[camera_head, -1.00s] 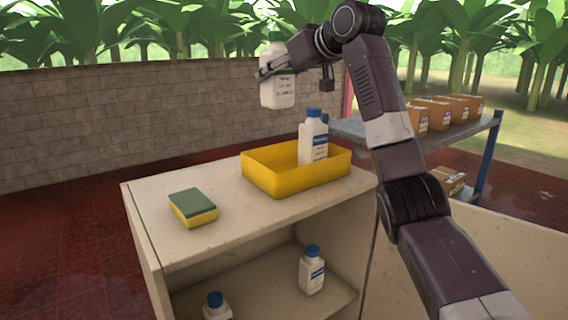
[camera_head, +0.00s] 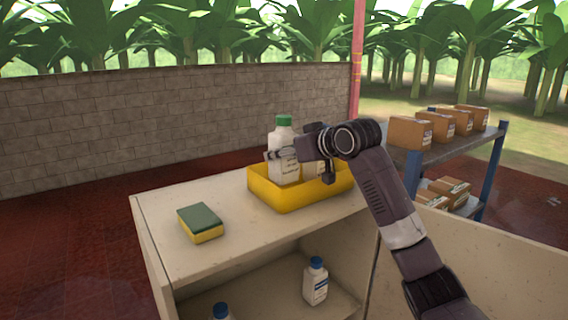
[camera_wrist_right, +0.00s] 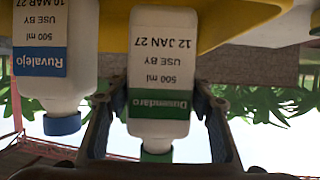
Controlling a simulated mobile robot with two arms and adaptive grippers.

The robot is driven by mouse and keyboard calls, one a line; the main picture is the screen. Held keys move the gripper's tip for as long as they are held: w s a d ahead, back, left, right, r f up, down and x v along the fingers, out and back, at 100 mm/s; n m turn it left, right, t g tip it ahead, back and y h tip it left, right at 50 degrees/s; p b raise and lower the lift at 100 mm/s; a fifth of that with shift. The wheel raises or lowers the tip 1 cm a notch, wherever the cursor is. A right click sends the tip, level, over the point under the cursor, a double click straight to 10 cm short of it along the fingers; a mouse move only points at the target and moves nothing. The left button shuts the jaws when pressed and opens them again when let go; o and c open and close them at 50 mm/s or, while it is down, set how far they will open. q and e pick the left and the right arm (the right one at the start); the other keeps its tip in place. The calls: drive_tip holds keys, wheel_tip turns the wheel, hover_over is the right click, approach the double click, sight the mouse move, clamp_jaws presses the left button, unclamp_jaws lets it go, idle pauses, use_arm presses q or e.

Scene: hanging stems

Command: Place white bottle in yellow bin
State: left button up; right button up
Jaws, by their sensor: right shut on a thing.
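A white bottle with a green cap (camera_head: 283,140) stands upright within the left part of the yellow bin (camera_head: 297,196) on top of the cabinet. My right gripper (camera_head: 278,155) is shut on this bottle near its upper part. In the right wrist view the green-labelled bottle (camera_wrist_right: 163,75) shows upside down between the fingers of my right gripper (camera_wrist_right: 160,110). Whether its base touches the bin floor is hidden by the bin wall. A blue-capped white bottle (camera_wrist_right: 57,60) is beside it, mostly hidden behind my gripper in the head view. My left gripper is not in view.
A green and yellow sponge (camera_head: 201,223) lies on the cabinet top (camera_head: 170,240) left of the bin. Blue-capped bottles (camera_head: 315,282) stand on the shelf below. Cardboard boxes (camera_head: 411,132) sit on a rack at the right.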

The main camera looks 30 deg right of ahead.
sight(284, 165)
wheel_tip(284, 165, down, 3)
drive_tip(key=shift+r+p, duration=0.2)
drive_tip(key=shift+p, duration=0.25)
drive_tip(key=shift+f, duration=0.25)
drive_tip(key=shift+f, duration=0.1)
drive_tip(key=o, duration=1.7)
drive_tip(key=shift+a+f, duration=0.1)
drive_tip(key=shift+s, duration=0.1)
